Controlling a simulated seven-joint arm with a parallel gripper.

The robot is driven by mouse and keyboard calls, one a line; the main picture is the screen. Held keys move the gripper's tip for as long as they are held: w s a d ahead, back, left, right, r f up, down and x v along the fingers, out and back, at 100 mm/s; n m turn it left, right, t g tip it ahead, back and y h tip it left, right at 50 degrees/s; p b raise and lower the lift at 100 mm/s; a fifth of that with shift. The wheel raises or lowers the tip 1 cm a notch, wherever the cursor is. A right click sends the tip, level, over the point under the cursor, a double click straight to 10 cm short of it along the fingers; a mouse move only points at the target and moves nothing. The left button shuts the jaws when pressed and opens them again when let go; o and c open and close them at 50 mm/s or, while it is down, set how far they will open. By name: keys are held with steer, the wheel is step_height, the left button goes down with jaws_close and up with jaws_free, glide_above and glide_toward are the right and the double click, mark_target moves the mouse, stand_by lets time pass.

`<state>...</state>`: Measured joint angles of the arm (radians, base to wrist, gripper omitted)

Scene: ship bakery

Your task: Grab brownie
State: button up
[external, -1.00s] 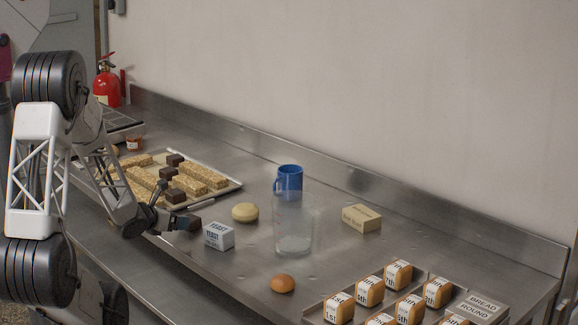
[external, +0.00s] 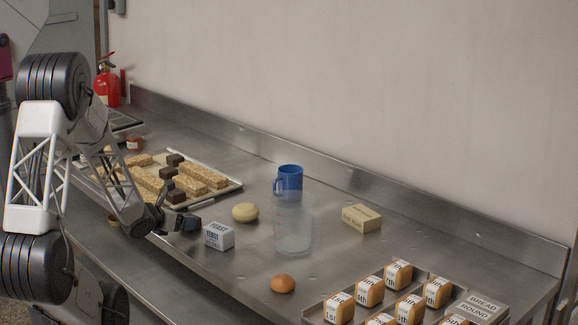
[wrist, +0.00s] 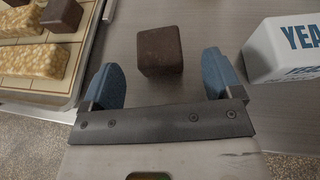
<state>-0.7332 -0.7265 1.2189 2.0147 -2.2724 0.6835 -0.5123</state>
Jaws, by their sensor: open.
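A dark brown brownie (wrist: 160,51) lies on the steel counter in the wrist view, apart from the tray. My gripper (wrist: 166,84) is open, with its blue fingers to the left and right of the brownie's near side. No contact with either finger shows. In the external view my gripper (external: 186,221) is low over the counter's front edge, left of the yeast box, and I cannot make out this brownie there. More brownies (external: 176,196) sit on the tray among pale oat bars.
The tray (wrist: 83,62) is close on the left in the wrist view. The white yeast box (external: 219,236) is close on the right. A pale round bun (external: 245,212), clear beaker (external: 293,225) and blue mug (external: 289,182) stand farther right.

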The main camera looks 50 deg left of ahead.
mark_target(189, 214)
steer(key=shift+x, duration=2.6)
steer(key=shift+a+f, duration=0.1)
steer(key=c, duration=1)
steer(key=shift+r, duration=0.75)
step_height(189, 214, up, 2)
steer(key=shift+r, duration=0.15)
steer(key=s+d+r, duration=0.1)
steer(key=s+d, duration=0.7)
steer(key=s, duration=0.6)
steer(key=shift+r, duration=0.1)
